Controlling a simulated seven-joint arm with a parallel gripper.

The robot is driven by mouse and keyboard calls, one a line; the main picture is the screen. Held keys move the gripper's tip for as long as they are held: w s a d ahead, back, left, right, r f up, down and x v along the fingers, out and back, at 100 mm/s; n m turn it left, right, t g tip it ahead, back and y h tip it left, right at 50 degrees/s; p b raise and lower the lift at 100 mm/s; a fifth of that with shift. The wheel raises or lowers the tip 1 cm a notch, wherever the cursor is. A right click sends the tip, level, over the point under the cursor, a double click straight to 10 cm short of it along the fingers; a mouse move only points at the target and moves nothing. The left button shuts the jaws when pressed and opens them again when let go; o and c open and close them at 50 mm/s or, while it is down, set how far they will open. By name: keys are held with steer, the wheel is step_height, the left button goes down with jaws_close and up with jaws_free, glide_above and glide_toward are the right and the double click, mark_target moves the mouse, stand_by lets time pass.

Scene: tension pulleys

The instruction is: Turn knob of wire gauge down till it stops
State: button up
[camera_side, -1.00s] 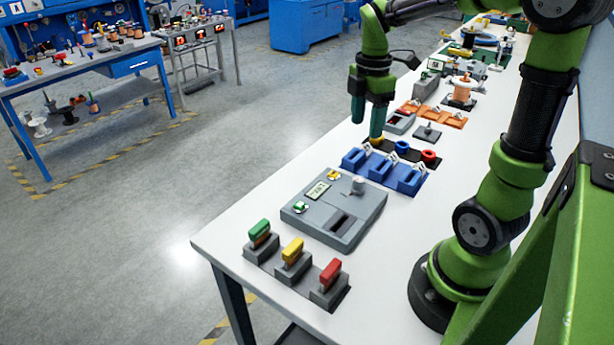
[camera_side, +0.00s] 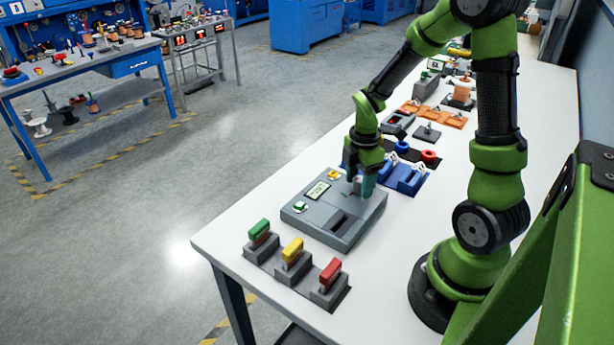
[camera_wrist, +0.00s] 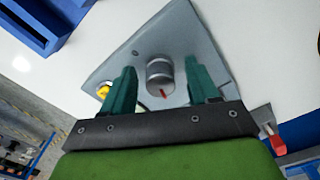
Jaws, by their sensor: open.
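The wire gauge is a grey box (camera_side: 318,219) on the white table, with a small display, a green knob at its left corner, a yellow part at its far edge and a dark slot. Its grey round knob (camera_wrist: 160,76) has a red mark and stands between my fingers in the wrist view. My gripper (camera_wrist: 163,88) is open, one teal finger on each side of the knob, with visible gaps. In the side view my gripper (camera_side: 361,186) is low over the box's far right corner and mostly hides the knob.
Green, yellow and red handled blocks (camera_side: 292,252) stand in grey holders at the near table edge. Blue holders (camera_side: 404,178) stand just beyond the gauge, close to my gripper. Orange holders and a copper spool (camera_side: 461,90) are farther back. Bare table lies right of the gauge.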

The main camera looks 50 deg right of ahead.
steer(key=shift+f, duration=0.1)
steer(key=c, duration=1)
steer(key=shift+c, duration=0.2)
